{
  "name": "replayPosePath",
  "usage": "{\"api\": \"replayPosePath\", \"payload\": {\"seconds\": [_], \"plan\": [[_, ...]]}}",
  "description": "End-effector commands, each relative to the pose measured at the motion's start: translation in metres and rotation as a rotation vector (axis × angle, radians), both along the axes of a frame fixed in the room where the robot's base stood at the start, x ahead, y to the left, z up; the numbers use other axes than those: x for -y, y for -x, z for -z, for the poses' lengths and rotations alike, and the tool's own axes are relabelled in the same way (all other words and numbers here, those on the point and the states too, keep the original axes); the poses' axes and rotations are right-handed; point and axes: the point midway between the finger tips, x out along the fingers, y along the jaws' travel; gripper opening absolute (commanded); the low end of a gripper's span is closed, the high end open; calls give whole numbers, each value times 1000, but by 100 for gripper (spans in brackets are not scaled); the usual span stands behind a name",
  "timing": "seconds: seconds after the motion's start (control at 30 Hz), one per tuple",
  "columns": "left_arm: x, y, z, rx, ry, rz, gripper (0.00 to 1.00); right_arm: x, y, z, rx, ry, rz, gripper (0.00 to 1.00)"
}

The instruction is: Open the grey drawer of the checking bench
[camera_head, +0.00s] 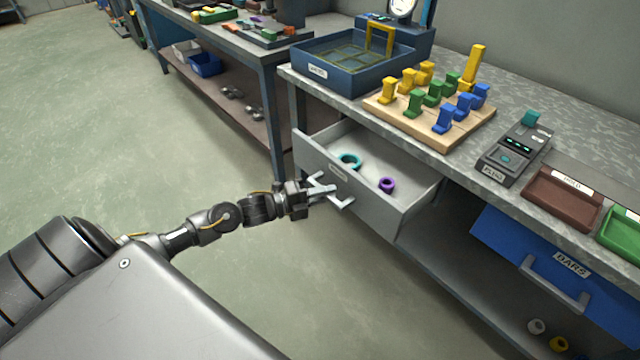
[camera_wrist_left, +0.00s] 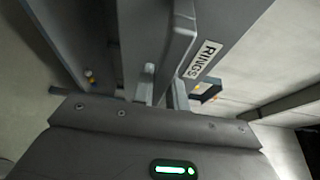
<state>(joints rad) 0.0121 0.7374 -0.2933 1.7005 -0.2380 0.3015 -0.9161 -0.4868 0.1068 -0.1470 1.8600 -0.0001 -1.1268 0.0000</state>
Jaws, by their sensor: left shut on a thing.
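The grey drawer (camera_head: 385,215) of the checking bench (camera_head: 440,156) stands pulled out, its inside showing from above. A teal ring (camera_head: 349,160) and a purple ring (camera_head: 387,185) lie in it. My left gripper (camera_head: 324,190) is at the drawer's front and shut on its handle (camera_head: 343,203). In the left wrist view the handle (camera_wrist_left: 178,45) runs between the fingers, beside a label reading RINGS (camera_wrist_left: 203,59) on the drawer front. My right gripper is not in view.
On the bench top are a blue tray (camera_head: 318,82), a wooden board (camera_head: 450,135) with coloured blocks, a dark device (camera_head: 515,153) and a brown tray (camera_head: 562,198). A blue BARS drawer (camera_head: 510,245) is to the right. Open floor (camera_head: 130,130) lies left.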

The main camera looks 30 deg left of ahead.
Motion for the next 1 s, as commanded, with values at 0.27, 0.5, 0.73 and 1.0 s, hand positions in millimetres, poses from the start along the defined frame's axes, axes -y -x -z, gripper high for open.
{"api": "replayPosePath", "payload": {"seconds": [0.27,0.5,0.73,1.0], "plan": [[5,4,0,0,-2,15,0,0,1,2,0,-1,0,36],[4,5,0,0,-1,14,0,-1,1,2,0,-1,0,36],[4,5,0,1,-1,14,36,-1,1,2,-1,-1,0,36],[3,7,0,-1,-1,13,36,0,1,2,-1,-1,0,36]]}}
